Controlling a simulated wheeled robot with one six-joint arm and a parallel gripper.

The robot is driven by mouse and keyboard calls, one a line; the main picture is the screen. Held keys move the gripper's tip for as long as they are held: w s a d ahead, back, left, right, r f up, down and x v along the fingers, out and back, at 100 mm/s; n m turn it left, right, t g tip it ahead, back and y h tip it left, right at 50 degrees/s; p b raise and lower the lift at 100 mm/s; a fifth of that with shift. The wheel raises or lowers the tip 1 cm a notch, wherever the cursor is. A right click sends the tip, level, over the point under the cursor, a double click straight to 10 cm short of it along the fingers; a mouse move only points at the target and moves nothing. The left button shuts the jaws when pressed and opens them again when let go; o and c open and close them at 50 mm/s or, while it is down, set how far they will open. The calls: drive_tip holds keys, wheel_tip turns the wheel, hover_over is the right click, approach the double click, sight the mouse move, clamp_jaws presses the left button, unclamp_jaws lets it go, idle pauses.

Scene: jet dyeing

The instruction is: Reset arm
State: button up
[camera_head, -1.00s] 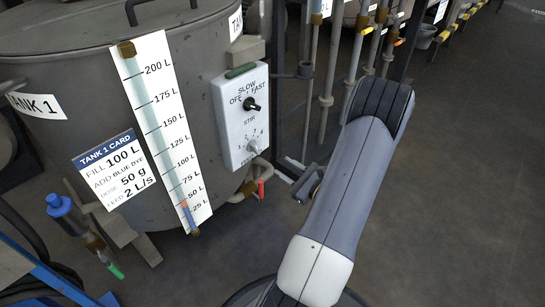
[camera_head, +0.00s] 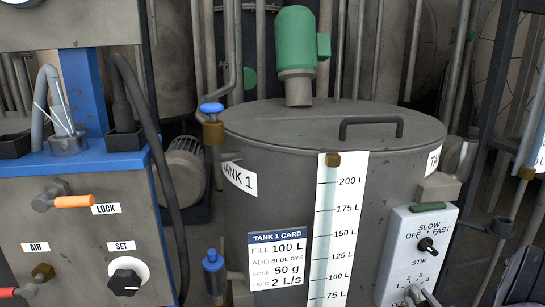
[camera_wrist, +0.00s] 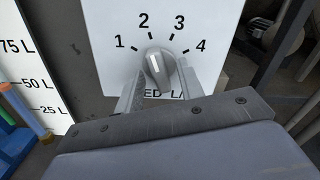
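My gripper (camera_wrist: 160,92) shows in the wrist view with its two fingers apart. A grey numbered knob (camera_wrist: 158,68), marked 1 to 4, appears between the fingertips; I cannot tell whether they touch it. Its pointer aims up, between 2 and 3. The knob is on the white STIR control panel (camera_head: 397,251), at the right of tank 1 (camera_head: 400,180). Above it in the head view is a black SLOW/OFF/FAST switch (camera_head: 427,245).
A litre scale (camera_head: 340,215) and a tank card (camera_head: 277,262) are on the tank's front. Left stands a blue-topped cabinet (camera_head: 70,215) with an orange LOCK lever (camera_head: 73,201) and a SET dial (camera_head: 125,276). Pipes stand at right.

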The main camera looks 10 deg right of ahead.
drive_tip(key=shift+s, duration=0.1)
drive_tip(key=s+p, duration=0.2)
drive_tip(key=s, duration=0.8)
drive_tip(key=w+b, duration=0.2)
drive_tip(key=w, duration=0.7)
drive_tip(key=shift+w+f, duration=0.1)
drive_tip(key=shift+w, duration=0.55)
drive_tip(key=n+b, duration=0.2)
drive_tip(key=n, duration=0.2)
drive_tip(key=shift+s, duration=0.1)
drive_tip(key=n+b, duration=0.1)
drive_tip(key=n, duration=0.3)
drive_tip(key=s+p, duration=0.2)
drive_tip(key=s, duration=0.8)
drive_tip(key=shift+s+d, duration=0.4)
drive_tip(key=shift+d, duration=0.05)
